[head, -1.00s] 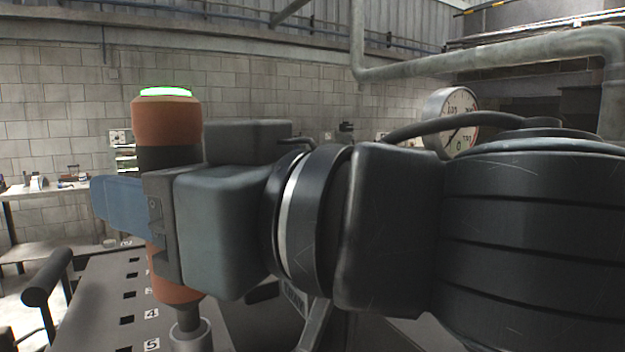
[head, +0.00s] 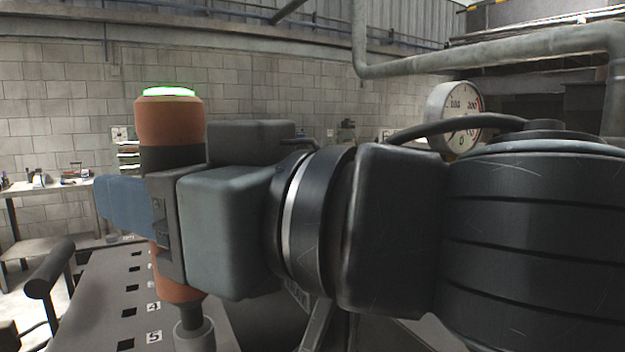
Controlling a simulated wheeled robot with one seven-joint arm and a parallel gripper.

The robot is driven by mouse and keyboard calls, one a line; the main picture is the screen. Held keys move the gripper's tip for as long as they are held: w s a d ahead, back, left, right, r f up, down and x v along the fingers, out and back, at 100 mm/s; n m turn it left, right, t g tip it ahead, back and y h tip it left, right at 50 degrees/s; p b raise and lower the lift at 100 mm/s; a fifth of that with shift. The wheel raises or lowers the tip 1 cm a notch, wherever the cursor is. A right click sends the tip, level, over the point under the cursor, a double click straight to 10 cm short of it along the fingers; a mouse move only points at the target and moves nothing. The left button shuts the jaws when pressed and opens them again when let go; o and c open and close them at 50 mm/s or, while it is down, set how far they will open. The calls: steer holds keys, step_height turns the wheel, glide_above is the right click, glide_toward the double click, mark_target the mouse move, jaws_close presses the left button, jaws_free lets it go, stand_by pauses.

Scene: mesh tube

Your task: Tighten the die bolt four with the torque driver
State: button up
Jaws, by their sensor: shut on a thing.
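The torque driver (head: 168,122) is an orange and black upright cylinder with a lit green ring on its top. My gripper (head: 150,212) is shut around the middle of the driver and holds it upright. The driver's lower orange part narrows to a grey shaft with a wide grey socket (head: 194,335) at the bottom of the picture. Beside it runs a dark grey plate (head: 90,305) with a row of square holes and number labels; 4 and 5 can be read. Die bolt four and the socket's lower end are not visible, so I cannot tell whether they touch.
A black padded handle (head: 48,268) stands at the left of the plate. A round dial gauge (head: 456,116) is behind my arm at the right. A workbench (head: 50,190) with small items stands by the far left wall. My arm hides much of the right side.

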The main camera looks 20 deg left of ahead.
mark_target(159, 115)
steer(key=shift+f, duration=0.6)
stand_by(1.7)
stand_by(0.4)
steer(key=shift+r+p, duration=2.65)
steer(key=shift+r, duration=0.45)
